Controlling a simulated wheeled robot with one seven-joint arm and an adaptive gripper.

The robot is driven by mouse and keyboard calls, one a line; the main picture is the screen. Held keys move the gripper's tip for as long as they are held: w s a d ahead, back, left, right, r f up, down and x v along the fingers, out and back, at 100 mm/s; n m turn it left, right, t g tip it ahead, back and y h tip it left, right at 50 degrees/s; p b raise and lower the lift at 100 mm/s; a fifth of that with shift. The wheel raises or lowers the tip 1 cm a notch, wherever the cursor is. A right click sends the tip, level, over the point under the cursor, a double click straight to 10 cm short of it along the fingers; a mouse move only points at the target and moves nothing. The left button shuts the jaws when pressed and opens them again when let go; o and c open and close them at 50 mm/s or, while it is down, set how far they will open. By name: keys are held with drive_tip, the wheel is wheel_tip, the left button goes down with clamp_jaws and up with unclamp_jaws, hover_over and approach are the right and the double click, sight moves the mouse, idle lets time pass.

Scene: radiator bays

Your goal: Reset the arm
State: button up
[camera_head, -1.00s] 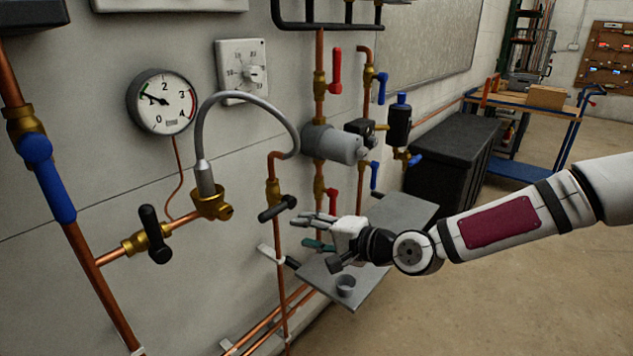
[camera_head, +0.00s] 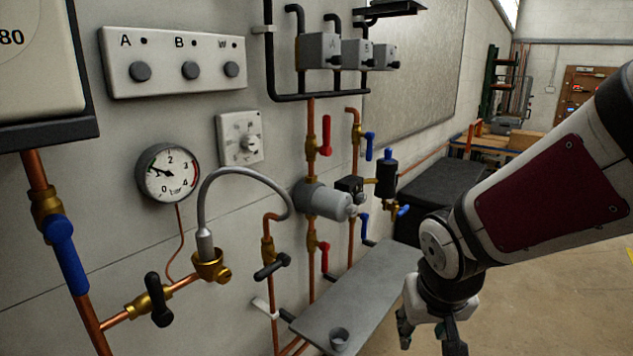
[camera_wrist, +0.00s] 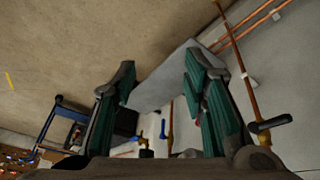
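My arm reaches in from the right in the head view. My gripper (camera_head: 428,338) hangs downward at the lower right, just right of the grey shelf (camera_head: 352,300). In the wrist view my gripper (camera_wrist: 163,95) shows two green-padded fingers spread wide apart with nothing between them. The shelf also shows in the wrist view (camera_wrist: 165,80), beyond the fingers. The fingertips are partly cut off by the bottom edge of the head view.
On the wall are copper pipes, a pressure gauge (camera_head: 168,173), a black-handled valve (camera_head: 158,300) and a grey hose (camera_head: 243,176). A black chest (camera_head: 440,190) stands behind my arm. Open floor lies to the right.

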drive_tip(key=s+d+r+p, duration=0.1)
drive_tip(key=s+r, duration=0.5)
drive_tip(key=s, duration=0.3)
drive_tip(key=s+d+r+y+p, duration=0.1)
drive_tip(key=s+r+p, duration=0.1)
drive_tip(key=s+r, duration=0.5)
drive_tip(key=shift+s+d, duration=0.2)
drive_tip(key=shift+s, duration=0.8)
drive_tip(key=shift+o, duration=0.2)
